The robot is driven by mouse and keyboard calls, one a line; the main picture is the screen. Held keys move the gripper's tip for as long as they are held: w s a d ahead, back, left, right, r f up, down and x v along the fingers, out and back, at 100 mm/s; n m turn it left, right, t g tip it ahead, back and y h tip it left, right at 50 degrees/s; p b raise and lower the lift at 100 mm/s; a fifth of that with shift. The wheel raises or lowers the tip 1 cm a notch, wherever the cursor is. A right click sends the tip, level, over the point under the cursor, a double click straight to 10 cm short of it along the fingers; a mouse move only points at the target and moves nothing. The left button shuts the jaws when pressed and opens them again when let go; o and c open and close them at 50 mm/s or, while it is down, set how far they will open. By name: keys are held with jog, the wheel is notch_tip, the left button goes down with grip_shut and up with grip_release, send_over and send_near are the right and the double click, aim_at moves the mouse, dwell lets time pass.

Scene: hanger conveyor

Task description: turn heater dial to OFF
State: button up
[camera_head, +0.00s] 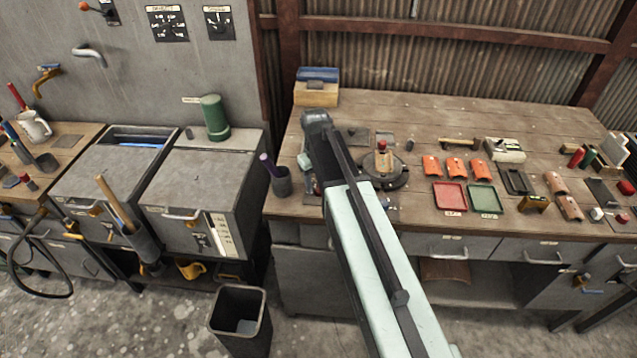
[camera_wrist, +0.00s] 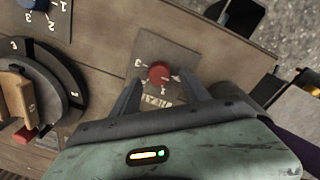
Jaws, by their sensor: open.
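The heater dial (camera_wrist: 158,73) is a small red knob on a dark square plate in the wrist view. Numbers ring the knob, and the label below it is upside down and partly hidden. I cannot clearly read the knob's setting. My gripper (camera_wrist: 160,78) is open, with one dark finger to the left and one to the right of the knob. I cannot tell whether either finger touches it. In the head view, my pale green arm reaches over the workbench (camera_head: 440,110) and hides the dial and the fingers.
A round numbered turntable (camera_wrist: 45,95) with a wooden block stands left of the dial in the wrist view, and a blue knob (camera_wrist: 36,4) is at the upper left. In the head view, a dark cup (camera_head: 282,182) stands left of my arm. Red (camera_head: 449,197) and green trays lie to the right.

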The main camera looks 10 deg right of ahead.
aim_at(318, 189)
notch_tip(318, 189, up, 7)
jog(key=p, duration=0.5)
jog(key=shift+a+f+p, duration=0.15)
jog(key=shift+p, duration=0.2)
jog(key=shift+f, duration=0.15)
jog(key=shift+f+b, duration=0.4)
jog(key=shift+b, duration=0.15)
jog(key=shift+m, duration=0.5)
jog(key=s+f+b, duration=0.1)
jog(key=s, duration=0.5)
jog(key=s+f+b, duration=0.1)
jog(key=s, duration=0.1)
jog(key=shift+s+d+f+b, duration=0.3)
jog(key=shift+s+d, duration=0.05)
jog(key=shift+s, duration=0.05)
jog(key=s+m, duration=0.2)
jog(key=s, duration=0.4)
jog(key=shift+a+y, duration=0.2)
jog(key=shift+y, duration=0.1)
jog(key=shift+s, duration=0.1)
